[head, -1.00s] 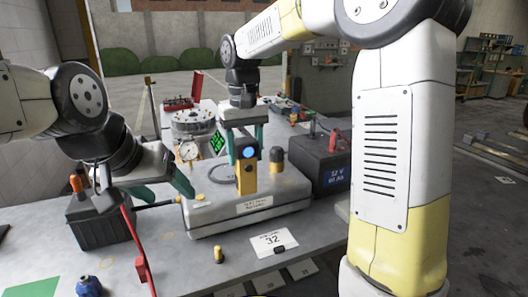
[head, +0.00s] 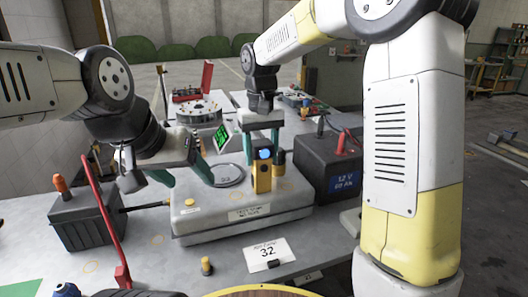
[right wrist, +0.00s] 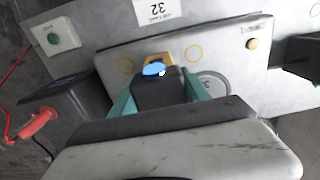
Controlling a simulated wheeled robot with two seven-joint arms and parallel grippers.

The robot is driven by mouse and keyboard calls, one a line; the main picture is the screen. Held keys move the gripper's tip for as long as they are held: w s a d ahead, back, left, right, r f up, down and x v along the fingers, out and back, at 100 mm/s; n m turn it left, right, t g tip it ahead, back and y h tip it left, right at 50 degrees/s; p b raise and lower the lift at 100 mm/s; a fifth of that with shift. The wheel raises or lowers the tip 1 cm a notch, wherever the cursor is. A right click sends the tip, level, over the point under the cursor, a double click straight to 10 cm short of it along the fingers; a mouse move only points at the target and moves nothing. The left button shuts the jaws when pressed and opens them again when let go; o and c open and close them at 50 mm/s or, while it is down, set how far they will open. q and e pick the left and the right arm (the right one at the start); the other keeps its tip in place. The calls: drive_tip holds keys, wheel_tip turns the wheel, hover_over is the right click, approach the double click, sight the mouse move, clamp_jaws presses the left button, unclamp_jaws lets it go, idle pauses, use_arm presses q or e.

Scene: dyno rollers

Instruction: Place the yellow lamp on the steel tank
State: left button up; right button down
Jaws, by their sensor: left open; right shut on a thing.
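The yellow lamp (head: 262,182), a small upright block with a blue lens, is in my right gripper (head: 263,150), which is shut on it. It stands at or just above the top of a flat grey metal box (head: 240,228) with a label plate; contact cannot be told. The lamp also shows in the right wrist view (right wrist: 153,60), between the teal fingers. A round steel vessel (head: 199,112) is at the back; I cannot tell for sure which of the two is the steel tank. My left gripper (head: 188,180) is open and empty over the box's left part.
A round grey disc (head: 228,174) lies on the box, left of the lamp. A black battery (head: 325,168) stands right, another dark box (head: 85,217) left.

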drive_tip(key=shift+f, duration=0.1)
drive_tip(key=c, duration=0.5)
unclamp_jaws()
wheel_tip(320, 180, up, 12)
drive_tip(key=s+d+f+m+t, duration=0.1)
drive_tip(key=s+d+f+t, duration=0.1)
drive_tip(key=s+d, duration=0.2)
drive_tip(key=s+d+f+m+t+y, duration=0.1)
drive_tip(key=s+d+f+t, duration=0.1)
drive_tip(key=s+d, duration=0.3)
drive_tip(key=s+d+f+m+t+y, duration=0.1)
drive_tip(key=s+d, duration=0.4)
drive_tip(key=s, duration=0.5)
drive_tip(key=shift+s+f+t, duration=0.35)
drive_tip(key=shift+f+t, duration=0.1)
drive_tip(key=shift+t, duration=0.15)
